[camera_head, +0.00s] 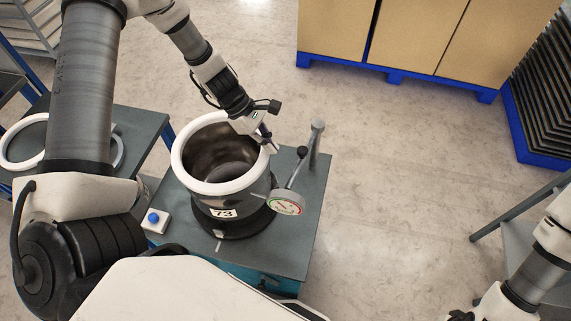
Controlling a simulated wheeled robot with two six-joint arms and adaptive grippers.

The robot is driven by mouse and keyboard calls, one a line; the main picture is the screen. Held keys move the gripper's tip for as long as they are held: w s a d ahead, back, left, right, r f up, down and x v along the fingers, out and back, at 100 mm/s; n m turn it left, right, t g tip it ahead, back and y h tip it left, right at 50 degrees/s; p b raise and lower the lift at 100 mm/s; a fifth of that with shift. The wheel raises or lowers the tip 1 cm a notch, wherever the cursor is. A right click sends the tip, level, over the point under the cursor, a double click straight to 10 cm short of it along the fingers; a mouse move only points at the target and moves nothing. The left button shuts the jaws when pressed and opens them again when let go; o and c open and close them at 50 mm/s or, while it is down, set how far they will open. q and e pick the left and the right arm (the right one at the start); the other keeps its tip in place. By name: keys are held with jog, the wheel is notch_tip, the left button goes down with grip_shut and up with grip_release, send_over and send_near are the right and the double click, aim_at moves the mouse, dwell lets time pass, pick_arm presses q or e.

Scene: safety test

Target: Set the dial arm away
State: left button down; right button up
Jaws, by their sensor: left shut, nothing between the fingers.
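The dial arm (297,174) is a thin rod with a black knob, beside a grey post (316,142) on the right of the table. Its round dial gauge (286,203), with a white, green and red face, hangs at the front right of the pot (205,199), close to its wall. The pot is dark inside, has a thick white rim and bears the label 73. My left gripper (270,146) is shut and empty at the pot's right rim, to the left of the post; I cannot tell whether it touches anything. My right arm's wrist is at the lower right, its fingers out of frame.
The dark table (296,238) carries a small box with a blue button (154,220). A side table with a white ring (24,140) stands at left. Cardboard boxes (416,35) on blue pallets stand behind.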

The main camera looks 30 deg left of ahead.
pick_arm(q)
jog(key=b+x, duration=0.1)
jog(key=x, duration=0.7)
jog(key=shift+f, duration=0.15)
jog(key=shift+b, duration=0.3)
